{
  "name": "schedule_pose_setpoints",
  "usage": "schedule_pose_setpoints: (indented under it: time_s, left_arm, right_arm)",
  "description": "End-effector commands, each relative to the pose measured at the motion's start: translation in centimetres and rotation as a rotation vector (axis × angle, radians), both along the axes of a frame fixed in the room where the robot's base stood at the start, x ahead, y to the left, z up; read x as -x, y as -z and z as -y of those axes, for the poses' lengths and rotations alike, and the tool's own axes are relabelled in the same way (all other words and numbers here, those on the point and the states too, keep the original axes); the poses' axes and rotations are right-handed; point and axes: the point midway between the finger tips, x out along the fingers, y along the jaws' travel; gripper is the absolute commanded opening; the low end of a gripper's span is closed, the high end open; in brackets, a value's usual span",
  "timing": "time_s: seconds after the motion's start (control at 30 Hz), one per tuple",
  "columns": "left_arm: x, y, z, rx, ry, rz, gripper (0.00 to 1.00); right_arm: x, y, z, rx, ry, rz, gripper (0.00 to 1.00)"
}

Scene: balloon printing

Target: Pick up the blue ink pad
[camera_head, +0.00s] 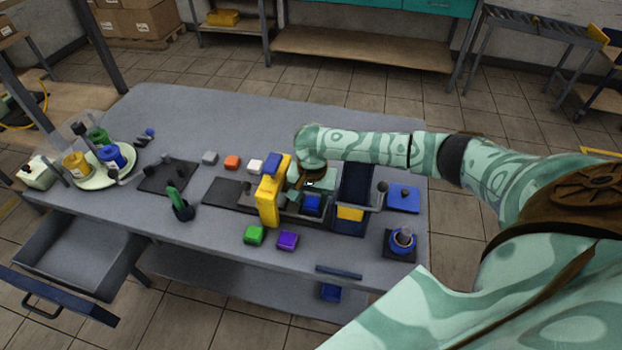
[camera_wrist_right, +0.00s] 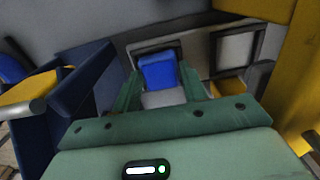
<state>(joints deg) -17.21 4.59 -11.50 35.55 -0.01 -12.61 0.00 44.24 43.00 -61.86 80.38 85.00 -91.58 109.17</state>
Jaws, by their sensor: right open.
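The blue ink pad (camera_head: 313,203) is a small blue block sitting in the printing machine, between its yellow upright and its dark blue panel. My right gripper (camera_head: 308,187) is over the machine, just behind and above the pad. In the right wrist view the blue pad (camera_wrist_right: 158,72) shows between the two green fingers of the right gripper (camera_wrist_right: 160,88), which are open, one on each side. I cannot tell whether either finger touches it. My left gripper is not in view.
The yellow upright (camera_head: 268,203) and dark blue panel (camera_head: 353,190) stand close on both sides. Green (camera_head: 254,235) and purple (camera_head: 288,240) blocks lie in front. A blue square (camera_head: 403,198) lies right. An open drawer (camera_head: 70,255) juts out at left.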

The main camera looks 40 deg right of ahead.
Motion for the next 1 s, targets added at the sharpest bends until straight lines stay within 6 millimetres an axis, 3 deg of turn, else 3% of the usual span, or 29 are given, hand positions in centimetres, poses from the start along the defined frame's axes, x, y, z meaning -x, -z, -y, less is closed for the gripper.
schedule_pose_setpoints:
  time_s: [0.03, 0.1, 1.0]
  left_arm:
    - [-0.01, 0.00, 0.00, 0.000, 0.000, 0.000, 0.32]
    - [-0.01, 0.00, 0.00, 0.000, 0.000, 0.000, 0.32]
    - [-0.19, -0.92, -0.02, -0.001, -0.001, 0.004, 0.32]
  right_arm:
    - [-0.01, -0.01, 0.01, 0.000, 0.000, 0.000, 0.43]
    - [-0.01, -0.01, 0.01, 0.000, 0.000, 0.000, 0.23]
    - [-0.03, -0.56, -0.01, 0.000, 0.001, 0.001, 0.23]
